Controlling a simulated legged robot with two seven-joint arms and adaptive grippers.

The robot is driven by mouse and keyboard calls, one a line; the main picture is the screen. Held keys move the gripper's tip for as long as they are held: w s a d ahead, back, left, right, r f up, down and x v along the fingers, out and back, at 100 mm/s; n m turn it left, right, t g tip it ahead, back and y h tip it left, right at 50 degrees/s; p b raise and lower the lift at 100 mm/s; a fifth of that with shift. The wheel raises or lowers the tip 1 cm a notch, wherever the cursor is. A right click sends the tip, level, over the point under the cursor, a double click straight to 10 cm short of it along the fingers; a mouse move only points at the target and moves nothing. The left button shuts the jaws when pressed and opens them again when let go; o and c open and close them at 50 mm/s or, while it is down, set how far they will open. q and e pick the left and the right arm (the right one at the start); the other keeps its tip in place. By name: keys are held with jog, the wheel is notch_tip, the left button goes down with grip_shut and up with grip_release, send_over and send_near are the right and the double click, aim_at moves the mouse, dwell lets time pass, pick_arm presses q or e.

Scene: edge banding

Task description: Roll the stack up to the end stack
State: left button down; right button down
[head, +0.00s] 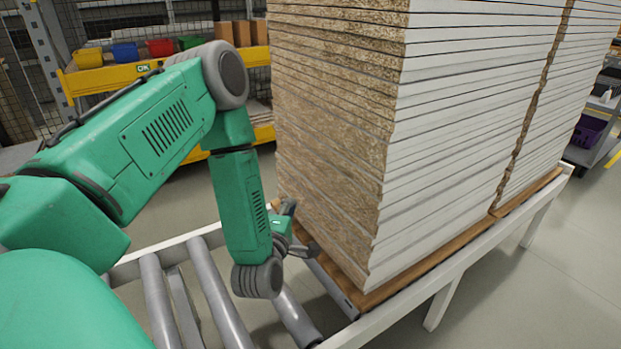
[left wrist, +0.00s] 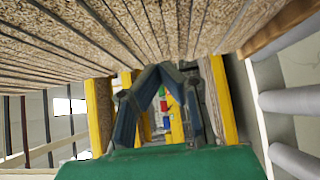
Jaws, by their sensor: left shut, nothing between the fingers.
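The near stack of white-faced chipboard panels (head: 470,130) stands on a wooden base board (head: 400,287) on the roller conveyor. Its raw brown end faces me. The end stack (head: 575,85) stands just beyond it on its own base board (head: 530,190). A narrow, uneven brown strip shows between the stacks; I cannot tell whether they touch. My left gripper (head: 312,250) is low at the stack's near end, close to its base; contact is unclear. In the left wrist view its fingers (left wrist: 160,72) meet at the tips, empty, with panel edges (left wrist: 190,25) close by. My right gripper is out of view.
Bare conveyor rollers (head: 215,290) lie on the near side of the stack, inside a white frame (head: 450,270). A yellow rack (head: 120,78) with coloured bins stands behind on the left. A grey cart with a purple crate (head: 588,133) stands at the right.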

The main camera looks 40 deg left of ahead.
aim_at(314, 183)
pick_arm(q)
jog(key=w+b, duration=0.1)
jog(key=w, duration=0.3)
jog(key=w+b, duration=0.1)
jog(key=w, duration=0.2)
jog(key=shift+w+a+b, duration=0.2)
jog(key=shift+w+b, duration=0.15)
jog(key=shift+w, duration=0.05)
jog(key=shift+a+f, duration=0.1)
jog(key=shift+a, duration=0.2)
